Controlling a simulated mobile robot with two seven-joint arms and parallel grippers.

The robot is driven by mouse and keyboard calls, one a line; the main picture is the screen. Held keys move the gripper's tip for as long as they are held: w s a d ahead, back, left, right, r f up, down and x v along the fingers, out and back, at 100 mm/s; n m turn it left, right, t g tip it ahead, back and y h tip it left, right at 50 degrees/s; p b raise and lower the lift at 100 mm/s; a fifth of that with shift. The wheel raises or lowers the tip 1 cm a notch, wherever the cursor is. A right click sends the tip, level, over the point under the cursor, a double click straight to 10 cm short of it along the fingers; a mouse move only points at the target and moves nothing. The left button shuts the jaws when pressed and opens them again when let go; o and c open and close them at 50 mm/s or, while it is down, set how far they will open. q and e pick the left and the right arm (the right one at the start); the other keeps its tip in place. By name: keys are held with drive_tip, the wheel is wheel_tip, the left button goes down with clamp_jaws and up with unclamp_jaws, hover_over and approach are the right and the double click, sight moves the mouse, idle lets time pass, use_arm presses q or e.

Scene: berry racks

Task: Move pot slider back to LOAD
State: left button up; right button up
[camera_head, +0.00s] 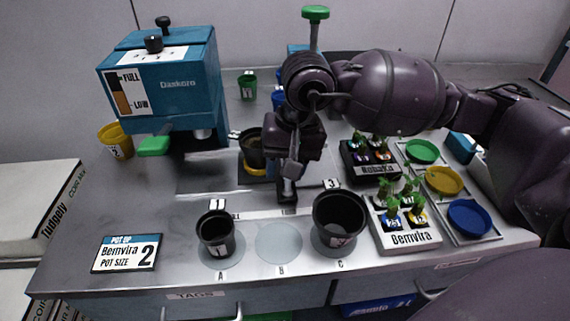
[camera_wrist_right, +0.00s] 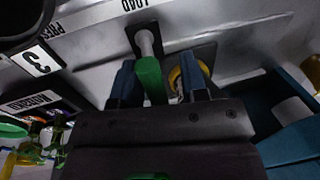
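The pot slider's handle is a green grip (camera_wrist_right: 151,80) on a grey stem, standing on a dark plate in the right wrist view. In the head view only its stem and base (camera_head: 287,190) show below my gripper. A yellow ring (camera_wrist_right: 180,78) on a dark plate is beside the handle. In the head view a black pot (camera_head: 251,150) stands at the yellow ring. My right gripper (camera_wrist_right: 160,84) is open, with the green grip between its fingers, closer to the left finger; a gap shows on the other side. A LOAD label (camera_wrist_right: 135,4) is near the stem. My left gripper is not in view.
Black pots 1 (camera_head: 216,235) and 3 (camera_head: 340,218) stand on spots A and C; spot B (camera_head: 279,243) is empty. A blue Daskoro dispenser (camera_head: 165,80) stands at the left. A Bemvira tray (camera_head: 410,238) and coloured dishes (camera_head: 443,180) are at the right.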

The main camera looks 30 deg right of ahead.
drive_tip(key=shift+d+r, duration=0.15)
drive_tip(key=shift+r, duration=0.4)
wheel_tip(320, 180, up, 10)
drive_tip(key=d+p, duration=0.1)
drive_tip(key=shift+s+d+f+p, duration=0.25)
drive_tip(key=shift+s+d+p, duration=0.1)
drive_tip(key=shift+s, duration=0.1)
